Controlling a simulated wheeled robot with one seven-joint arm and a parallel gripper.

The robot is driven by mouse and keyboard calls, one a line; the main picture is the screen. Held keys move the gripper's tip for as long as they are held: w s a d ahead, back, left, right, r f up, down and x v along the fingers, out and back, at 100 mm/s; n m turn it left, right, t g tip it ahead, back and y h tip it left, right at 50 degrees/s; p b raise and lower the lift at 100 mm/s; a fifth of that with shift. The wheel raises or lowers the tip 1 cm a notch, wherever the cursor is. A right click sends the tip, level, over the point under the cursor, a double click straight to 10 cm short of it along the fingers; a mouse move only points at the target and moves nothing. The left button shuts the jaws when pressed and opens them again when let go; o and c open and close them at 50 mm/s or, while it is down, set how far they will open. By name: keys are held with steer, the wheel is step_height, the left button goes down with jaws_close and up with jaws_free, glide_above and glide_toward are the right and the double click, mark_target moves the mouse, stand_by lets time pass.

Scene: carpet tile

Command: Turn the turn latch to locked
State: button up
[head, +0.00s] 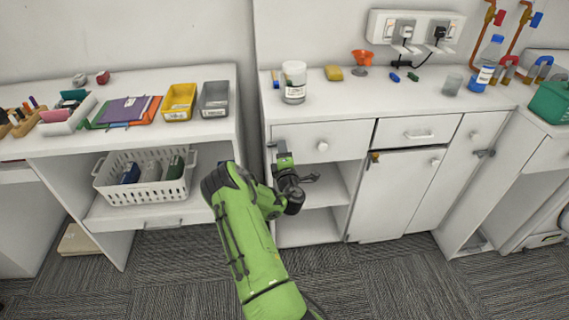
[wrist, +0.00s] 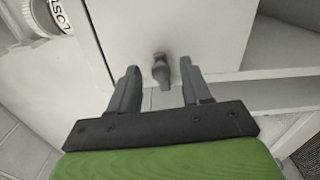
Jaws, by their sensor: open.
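A small grey turn latch (wrist: 160,70) sits on a white front panel in the wrist view. Its handle runs roughly up and down in that picture. My gripper (wrist: 158,82) is open, with one finger on each side of the latch. Gaps show between the latch and both fingers. In the head view my gripper (head: 278,147) is at the left end of the white drawer front (head: 345,135), and it hides the latch there.
A white jar (head: 293,82) stands on the counter above the drawer; it also shows in the wrist view (wrist: 48,15). A round white knob (head: 322,146) is right of my gripper. Open shelves (head: 325,185) lie below. A cabinet door (head: 392,195) stands further right.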

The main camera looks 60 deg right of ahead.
steer(key=b+v, duration=0.7)
steer(key=v, duration=0.8)
